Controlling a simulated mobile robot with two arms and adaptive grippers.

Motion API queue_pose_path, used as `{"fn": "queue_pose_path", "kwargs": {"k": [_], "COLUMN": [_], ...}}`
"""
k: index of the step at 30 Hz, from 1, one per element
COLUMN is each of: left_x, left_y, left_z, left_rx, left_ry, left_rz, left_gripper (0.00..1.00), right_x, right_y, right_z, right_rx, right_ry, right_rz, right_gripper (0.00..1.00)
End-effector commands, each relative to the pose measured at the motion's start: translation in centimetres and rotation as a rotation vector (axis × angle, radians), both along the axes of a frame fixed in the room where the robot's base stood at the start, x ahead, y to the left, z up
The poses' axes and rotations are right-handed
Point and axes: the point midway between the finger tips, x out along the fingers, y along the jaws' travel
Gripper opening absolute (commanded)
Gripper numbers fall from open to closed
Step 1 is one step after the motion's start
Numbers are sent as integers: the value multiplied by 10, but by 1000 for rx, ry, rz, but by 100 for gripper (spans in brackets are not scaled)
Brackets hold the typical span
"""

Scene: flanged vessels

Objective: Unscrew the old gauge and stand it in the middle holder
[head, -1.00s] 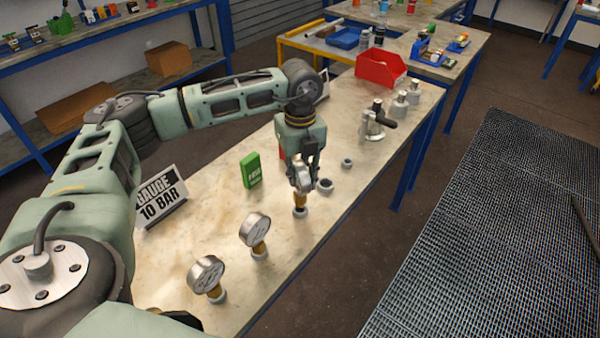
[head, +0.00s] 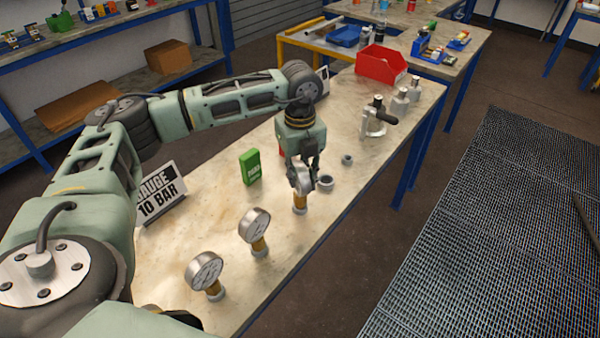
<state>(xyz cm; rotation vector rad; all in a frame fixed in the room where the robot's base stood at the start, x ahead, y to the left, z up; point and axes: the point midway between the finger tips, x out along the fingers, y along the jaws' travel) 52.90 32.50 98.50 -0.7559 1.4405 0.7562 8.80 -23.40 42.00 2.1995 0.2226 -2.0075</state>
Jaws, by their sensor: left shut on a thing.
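My left gripper (head: 303,166) is shut on a gauge (head: 300,183) with a round silver dial and a brass stem. The gauge is upright over the bench, its dial partly hidden by the fingers. I cannot tell whether its stem's lower end sits in a holder or is just above one. Two like gauges stand nearer, one gauge (head: 254,226) in a small grey ring-like base and a nearest gauge (head: 205,270) in another. Two small grey rings (head: 325,183) (head: 347,160) lie beyond my gripper. My right gripper is not in view.
A sign (head: 161,200) reading 10 BAR and a green box (head: 250,166) stand left of the gauges. Metal vessels, one with a black handle (head: 384,115), stand at the far right. A red bin (head: 380,66) is behind them. The bench (head: 335,215) is bare at its right edge.

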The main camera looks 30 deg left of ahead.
Motion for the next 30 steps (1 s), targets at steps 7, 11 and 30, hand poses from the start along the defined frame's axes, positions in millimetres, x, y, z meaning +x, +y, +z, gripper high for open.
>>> {"fn": "queue_pose_path", "kwargs": {"k": [7, 11, 30], "left_x": [0, 1, 1], "left_y": [0, 0, 0], "left_z": [-8, -9, 1], "left_rx": [-1, -1, 0], "left_ry": [-1, -2, -4], "left_rz": [0, 0, 1], "left_gripper": [0, 25, 43], "right_x": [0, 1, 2], "right_y": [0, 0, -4], "right_z": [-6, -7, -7], "right_rx": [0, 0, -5], "right_ry": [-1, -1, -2], "right_rz": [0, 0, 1], "right_gripper": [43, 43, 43]}}
